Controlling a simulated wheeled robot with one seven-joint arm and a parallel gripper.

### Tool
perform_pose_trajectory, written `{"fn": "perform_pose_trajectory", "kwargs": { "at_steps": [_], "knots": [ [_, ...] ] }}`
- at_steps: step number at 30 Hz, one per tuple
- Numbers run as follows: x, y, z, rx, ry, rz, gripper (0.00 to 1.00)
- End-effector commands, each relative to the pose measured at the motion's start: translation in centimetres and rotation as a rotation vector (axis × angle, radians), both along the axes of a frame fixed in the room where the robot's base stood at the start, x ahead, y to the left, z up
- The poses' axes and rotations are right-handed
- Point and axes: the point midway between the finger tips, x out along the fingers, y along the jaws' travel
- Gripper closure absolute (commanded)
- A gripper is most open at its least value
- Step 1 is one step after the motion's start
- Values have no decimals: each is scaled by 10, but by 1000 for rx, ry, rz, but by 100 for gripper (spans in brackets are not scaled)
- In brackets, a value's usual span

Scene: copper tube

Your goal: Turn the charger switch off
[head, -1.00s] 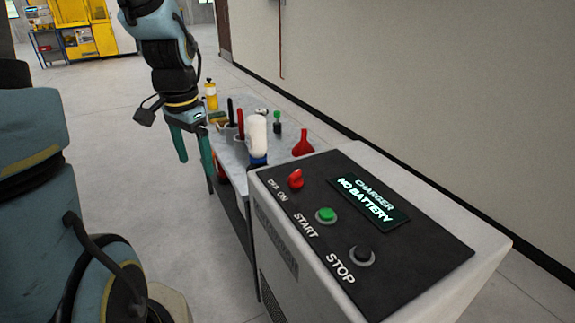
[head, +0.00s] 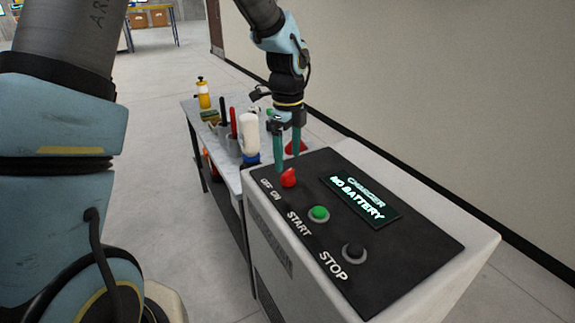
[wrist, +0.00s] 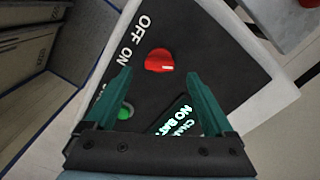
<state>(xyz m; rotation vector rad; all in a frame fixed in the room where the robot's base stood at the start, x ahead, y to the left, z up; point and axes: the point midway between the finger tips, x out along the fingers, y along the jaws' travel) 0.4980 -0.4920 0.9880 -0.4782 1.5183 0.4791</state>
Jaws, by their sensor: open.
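The charger (head: 375,255) is a white box with a sloped black panel. Its red rotary switch (head: 289,178) sits at the panel's far left corner, beside the OFF and ON labels. In the wrist view the switch (wrist: 158,60) shows a short white mark at its right side; I cannot tell which setting it is on. My gripper (head: 287,160) points down just above the switch with its fingers apart and empty. In the wrist view my gripper (wrist: 160,75) has its fingertips to either side of the switch, and no contact shows.
A green START button (head: 319,213) and a black STOP button (head: 354,251) are on the same panel. The lit screen (head: 361,199) reads CHARGER NO BATTERY. A cart (head: 222,160) with bottles and tools, including a red funnel, stands behind the charger.

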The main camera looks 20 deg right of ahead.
Motion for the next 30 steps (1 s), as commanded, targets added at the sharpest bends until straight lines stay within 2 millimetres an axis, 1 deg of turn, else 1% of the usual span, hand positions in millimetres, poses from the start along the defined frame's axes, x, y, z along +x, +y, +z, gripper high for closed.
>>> {"fn": "perform_pose_trajectory", "kwargs": {
  "at_steps": [1,3,6,9,13,20,30],
  "knots": [
    [0,1,-8,3,2,0,12],
    [-1,0,-19,2,2,-1,12],
    [0,0,-32,2,1,1,12],
    [0,0,-40,0,0,2,12],
    [0,0,-45,0,0,2,12],
    [0,0,-45,-1,-1,2,12],
    [0,0,-45,-1,-1,2,51]
  ]
}}
